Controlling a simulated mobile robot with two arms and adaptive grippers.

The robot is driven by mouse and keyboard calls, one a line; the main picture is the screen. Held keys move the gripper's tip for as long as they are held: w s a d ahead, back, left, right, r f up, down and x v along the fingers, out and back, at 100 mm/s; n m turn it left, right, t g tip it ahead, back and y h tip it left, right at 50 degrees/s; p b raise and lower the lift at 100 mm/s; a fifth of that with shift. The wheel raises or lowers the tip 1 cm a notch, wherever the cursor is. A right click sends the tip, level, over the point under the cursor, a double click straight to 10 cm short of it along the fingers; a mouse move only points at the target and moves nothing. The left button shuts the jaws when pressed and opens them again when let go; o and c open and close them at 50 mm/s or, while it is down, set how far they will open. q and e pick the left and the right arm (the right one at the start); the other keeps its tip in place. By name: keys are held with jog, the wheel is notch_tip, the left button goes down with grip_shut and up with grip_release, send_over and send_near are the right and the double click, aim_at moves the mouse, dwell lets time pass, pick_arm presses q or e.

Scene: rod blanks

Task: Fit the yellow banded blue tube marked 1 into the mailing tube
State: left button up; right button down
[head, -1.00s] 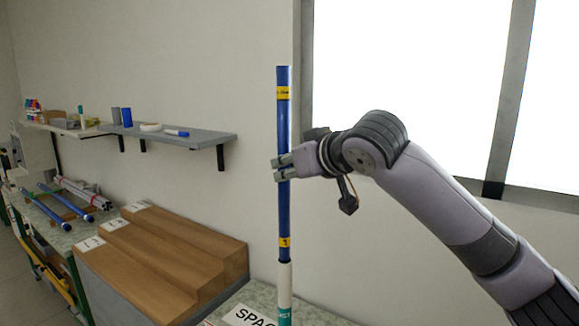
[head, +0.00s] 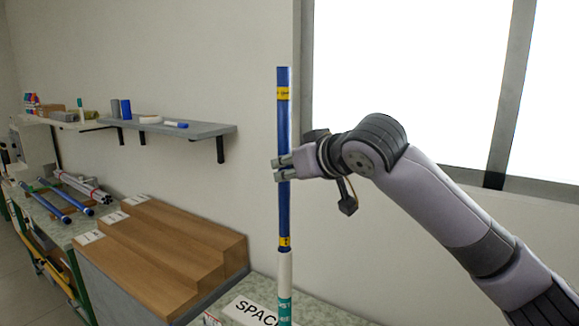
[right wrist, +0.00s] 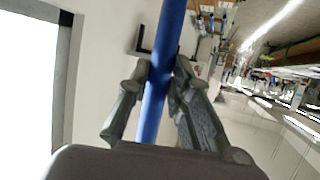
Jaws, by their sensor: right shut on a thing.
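The blue tube (head: 284,210) stands upright in the head view, with a yellow band near its top and another, marked 1, near its lower end. My right gripper (head: 278,169) is shut on it around the middle. The right wrist view also shows the blue tube (right wrist: 157,95) between the fingers (right wrist: 157,85). Directly below is the upright white mailing tube (head: 285,272) with a green label. The blue tube's lower end meets its mouth, just under the marked band; how far it reaches inside is hidden. My left gripper is not in view.
A stepped wooden block (head: 165,245) with white labels stands on the bench at left. A grey wall shelf (head: 205,131) holds small items. Other blue rods (head: 52,205) lie on the far-left bench. A white sign (head: 250,313) lies beside the mailing tube.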

aim_at(287, 207)
jog(key=shift+f+b, duration=2.25)
jog(key=shift+f, duration=1.95)
jog(key=shift+f+b, duration=2.1)
jog(key=shift+f, duration=2.1)
jog(key=c, duration=1.8)
grip_release()
jog(key=shift+s, duration=0.1)
jog(key=o, duration=0.4)
jog(key=shift+f, duration=0.15)
jog(key=shift+o, duration=0.2)
jog(key=shift+s+d, duration=0.1)
jog(key=shift+s, duration=0.05)
jog(key=v, duration=1.2)
jog(key=shift+r, duration=0.25)
